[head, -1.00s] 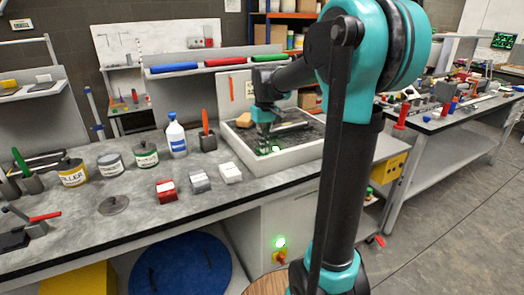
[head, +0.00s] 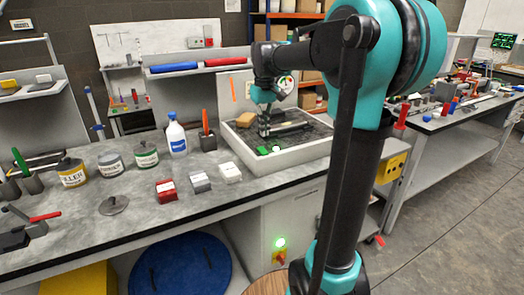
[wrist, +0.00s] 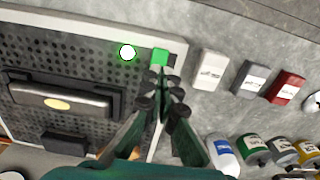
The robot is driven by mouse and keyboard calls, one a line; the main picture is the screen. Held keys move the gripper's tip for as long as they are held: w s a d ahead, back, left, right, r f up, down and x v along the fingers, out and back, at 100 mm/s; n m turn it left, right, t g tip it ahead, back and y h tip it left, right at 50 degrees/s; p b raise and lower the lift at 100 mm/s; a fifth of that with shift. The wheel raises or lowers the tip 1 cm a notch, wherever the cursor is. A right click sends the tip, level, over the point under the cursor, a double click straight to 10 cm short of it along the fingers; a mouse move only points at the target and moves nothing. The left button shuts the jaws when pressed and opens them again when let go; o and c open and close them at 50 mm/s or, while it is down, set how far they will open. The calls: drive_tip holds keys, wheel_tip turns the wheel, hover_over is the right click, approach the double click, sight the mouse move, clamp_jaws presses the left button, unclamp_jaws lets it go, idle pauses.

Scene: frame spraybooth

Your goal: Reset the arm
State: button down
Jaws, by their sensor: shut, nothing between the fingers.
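My gripper (head: 264,134) is shut and empty, pointing down over the left part of the perforated tray (head: 306,153) on the bench. Its teal body and dark fingers show in the head view. In the wrist view the fingertips (wrist: 164,76) are together, near a small green piece (wrist: 161,56) by the tray's edge. I cannot tell the gap beneath them.
White, grey and red boxes (head: 198,182) stand in front. A blue-labelled bottle (head: 176,137), an orange tool in a dark holder (head: 207,138) and labelled cans (head: 146,155) stand left. A shelf (head: 200,71) runs behind.

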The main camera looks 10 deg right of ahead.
drive_tip(key=shift+r, duration=0.1)
drive_tip(key=s+d+f+m+t, duration=0.1)
drive_tip(key=s+d+f+t, duration=0.1)
drive_tip(key=s+f, duration=0.9)
drive_tip(key=s+d+f+m+t, duration=0.2)
drive_tip(key=s+f, duration=0.9)
drive_tip(key=f, duration=0.1)
drive_tip(key=shift+f+m, duration=0.3)
drive_tip(key=shift+f, duration=0.05)
